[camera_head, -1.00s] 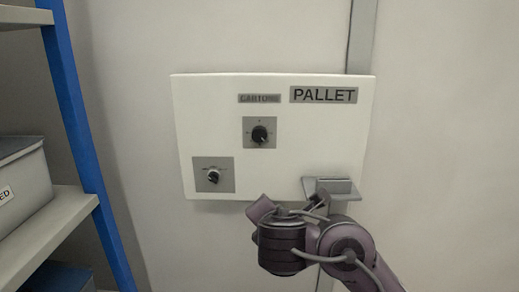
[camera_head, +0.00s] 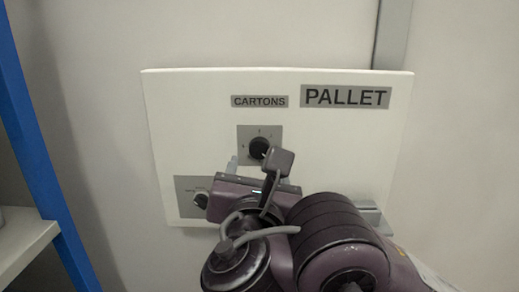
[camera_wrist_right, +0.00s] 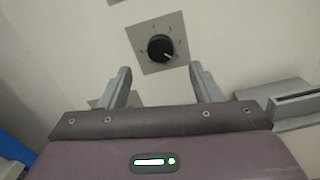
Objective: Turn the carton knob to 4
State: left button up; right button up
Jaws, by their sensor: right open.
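The carton knob (camera_head: 259,148) is a black dial on a grey square plate, below the CARTONS label (camera_head: 259,101) on the white panel. It also shows in the right wrist view (camera_wrist_right: 160,48), with small marks around it and its pointer toward the lower right. My right gripper (camera_wrist_right: 160,84) is open and empty. Its two fingers stand apart just below the knob plate in the wrist view, one to each side, not touching the knob. In the head view, my right gripper (camera_head: 256,166) partly covers the panel below the knob. My left gripper is not in view.
A second, smaller knob (camera_head: 201,199) on a grey plate is at the panel's lower left, close to my right gripper. A grey ledge (camera_head: 368,212) juts out at the lower right. A blue shelf post (camera_head: 35,150) stands at the left.

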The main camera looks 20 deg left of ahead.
aim_at(259, 151)
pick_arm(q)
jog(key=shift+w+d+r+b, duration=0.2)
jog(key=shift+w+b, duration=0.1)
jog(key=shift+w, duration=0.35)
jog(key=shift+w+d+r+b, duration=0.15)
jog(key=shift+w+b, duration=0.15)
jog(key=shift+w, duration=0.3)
pick_arm(e)
jog(key=shift+x, duration=3.2)
jog(key=c, duration=1)
